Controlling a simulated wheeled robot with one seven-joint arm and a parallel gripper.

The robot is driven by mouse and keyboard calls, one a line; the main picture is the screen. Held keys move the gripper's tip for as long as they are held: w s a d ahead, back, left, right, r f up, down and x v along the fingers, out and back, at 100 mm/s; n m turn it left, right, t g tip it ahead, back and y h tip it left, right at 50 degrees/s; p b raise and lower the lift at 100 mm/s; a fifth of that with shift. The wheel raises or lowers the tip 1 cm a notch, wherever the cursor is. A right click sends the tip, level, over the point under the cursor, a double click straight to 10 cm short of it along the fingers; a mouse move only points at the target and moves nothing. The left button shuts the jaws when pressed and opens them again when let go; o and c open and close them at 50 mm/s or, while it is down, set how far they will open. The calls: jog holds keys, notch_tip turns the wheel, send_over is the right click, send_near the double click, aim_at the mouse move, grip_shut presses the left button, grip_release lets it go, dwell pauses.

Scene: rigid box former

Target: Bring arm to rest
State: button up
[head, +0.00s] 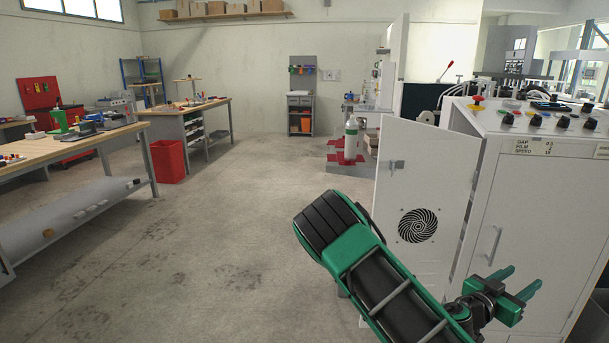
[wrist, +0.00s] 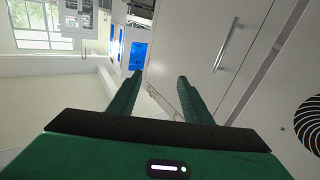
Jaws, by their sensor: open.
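My gripper (head: 520,283) is at the lower right of the head view, at the end of my green and black arm. It points right, in front of the white control cabinet (head: 540,215). Its two green fingers are apart with nothing between them. In the wrist view my gripper (wrist: 155,95) also shows open and empty. The cabinet's grey front with a bar handle (wrist: 228,42) lies just to the right of the fingers there. I cannot tell whether any part of the arm touches the cabinet.
The cabinet's vented door (head: 425,200) stands open close behind my arm. Knobs and buttons (head: 535,112) line the cabinet top. Workbenches (head: 75,150) and a red bin (head: 168,160) are at the left. The concrete floor (head: 215,235) in the middle is clear.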

jog(key=s+d+f+m+g+y, duration=0.15)
jog(key=s+g+y, duration=0.3)
jog(key=s, duration=0.45)
jog(key=s+d+f+m+g+y, duration=0.1)
jog(key=s+f+m+g+y, duration=0.15)
jog(key=s+g, duration=0.5)
jog(key=s+a+r+n+t+y, duration=0.2)
jog(key=s+a+r+n+y, duration=0.2)
jog(key=a, duration=0.4)
jog(key=s+a+r+n+t+y, duration=0.2)
jog(key=s+a+r+n+y, duration=0.3)
jog(key=s+a+r, duration=0.2)
jog(key=shift+s+a+r+n+y, duration=0.35)
jog(key=shift+s+a, duration=0.45)
jog(key=shift+s, duration=0.3)
jog(key=shift+w+f, duration=0.3)
jog(key=shift+w, duration=0.3)
